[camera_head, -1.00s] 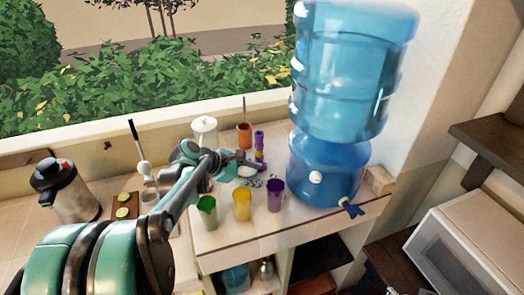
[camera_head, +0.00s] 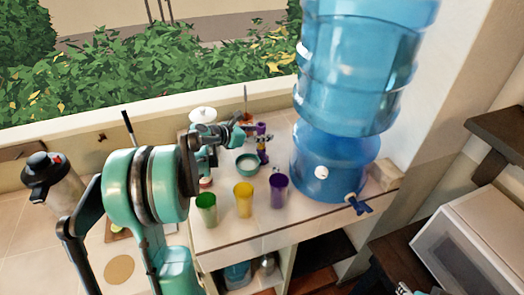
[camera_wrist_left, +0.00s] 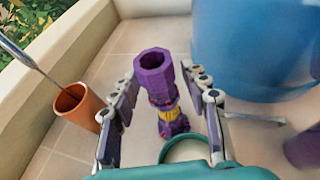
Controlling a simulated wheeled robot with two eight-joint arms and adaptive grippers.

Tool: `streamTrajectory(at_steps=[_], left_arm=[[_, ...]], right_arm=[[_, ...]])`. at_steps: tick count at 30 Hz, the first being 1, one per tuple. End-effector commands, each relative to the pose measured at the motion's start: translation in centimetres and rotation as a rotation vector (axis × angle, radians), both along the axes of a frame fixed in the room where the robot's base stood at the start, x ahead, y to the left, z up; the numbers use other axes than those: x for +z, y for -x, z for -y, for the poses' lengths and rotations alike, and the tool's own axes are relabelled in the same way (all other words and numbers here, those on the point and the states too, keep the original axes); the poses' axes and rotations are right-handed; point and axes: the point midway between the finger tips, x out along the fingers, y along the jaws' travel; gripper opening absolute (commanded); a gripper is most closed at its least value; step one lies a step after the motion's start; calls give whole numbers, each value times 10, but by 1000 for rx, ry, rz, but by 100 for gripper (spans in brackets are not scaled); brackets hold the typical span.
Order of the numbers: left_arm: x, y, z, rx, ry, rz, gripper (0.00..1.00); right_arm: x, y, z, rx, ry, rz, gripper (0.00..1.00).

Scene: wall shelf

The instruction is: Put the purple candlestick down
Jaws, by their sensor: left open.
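The purple candlestick (camera_head: 262,144) stands upright on the tiled counter, left of the blue water dispenser. In the left wrist view the candlestick (camera_wrist_left: 154,74) shows its hollow octagonal top and a yellow band lower down. My left gripper (camera_wrist_left: 163,92) is open, with one finger on each side of the candlestick. Gaps show between the fingers and its upper part. In the head view my left gripper (camera_head: 246,128) is beside the candlestick, partly hidden by its own arm.
The water dispenser (camera_head: 325,165) stands close on the right. A teal bowl (camera_head: 248,165) and green (camera_head: 206,208), yellow (camera_head: 243,200) and purple (camera_head: 278,190) cups stand in front. An orange pot (camera_wrist_left: 80,104) is to the left, by the window ledge.

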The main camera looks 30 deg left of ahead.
Motion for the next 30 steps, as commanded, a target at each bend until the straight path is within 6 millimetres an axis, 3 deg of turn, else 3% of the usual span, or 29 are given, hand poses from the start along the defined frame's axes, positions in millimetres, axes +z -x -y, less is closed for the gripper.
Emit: streamTrajectory(at_steps=[7,14,20,30], left_arm=[[-15,-32,14,-3,-1,-1,46],[-15,-35,15,0,-1,-1,46],[-15,-35,15,-1,-1,-1,0],[-15,-35,15,-1,-1,-1,0]], right_arm=[[-8,0,0,0,0,0,41],[-7,0,0,0,0,0,41],[-7,0,0,0,0,0,41],[-7,0,0,0,0,0,41]])
